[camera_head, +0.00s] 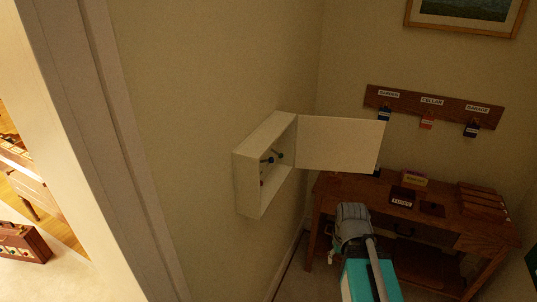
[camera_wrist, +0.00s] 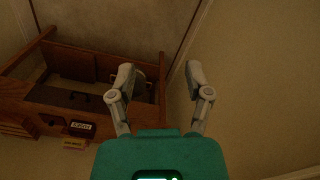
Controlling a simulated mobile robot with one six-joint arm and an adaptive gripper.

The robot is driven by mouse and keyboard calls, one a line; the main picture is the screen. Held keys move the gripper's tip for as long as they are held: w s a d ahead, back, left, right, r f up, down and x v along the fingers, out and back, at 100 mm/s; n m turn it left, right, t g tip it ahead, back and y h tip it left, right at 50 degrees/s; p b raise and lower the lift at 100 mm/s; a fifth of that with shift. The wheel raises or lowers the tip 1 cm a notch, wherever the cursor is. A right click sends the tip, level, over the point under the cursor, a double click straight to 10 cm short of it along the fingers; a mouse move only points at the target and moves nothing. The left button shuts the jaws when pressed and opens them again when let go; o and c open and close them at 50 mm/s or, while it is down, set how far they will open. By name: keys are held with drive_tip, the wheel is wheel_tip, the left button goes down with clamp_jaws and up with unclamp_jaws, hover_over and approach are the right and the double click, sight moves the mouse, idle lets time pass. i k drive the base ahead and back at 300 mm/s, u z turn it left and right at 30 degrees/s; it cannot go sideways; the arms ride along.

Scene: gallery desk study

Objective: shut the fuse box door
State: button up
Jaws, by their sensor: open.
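The fuse box (camera_head: 246,183) is a cream box on the left wall in the head view. Its door (camera_head: 342,146) is a pale flat panel standing wide open, swung out to the right from the box's right edge. Small dark switches (camera_head: 272,158) show inside the box. My gripper (camera_wrist: 159,78) is open and empty in the wrist view, its two grey fingers apart. In the head view, my arm's teal and grey end is below the door and apart from it in the picture. Neither the box nor the door can be made out in the wrist view.
A wooden desk (camera_head: 330,191) with a sign and small boxes stands behind the door at the right; it also shows in the wrist view (camera_wrist: 80,62). A key rack (camera_head: 401,101) with labels hangs above it. A door frame (camera_head: 112,150) stands at the left.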

sight(333, 143)
drive_tip(key=k, duration=1.3)
drive_tip(key=z, duration=0.25)
drive_tip(key=i, duration=0.45)
drive_tip(key=z, duration=0.5)
drive_tip(key=i, duration=1.3)
drive_tip(key=u, duration=0.7)
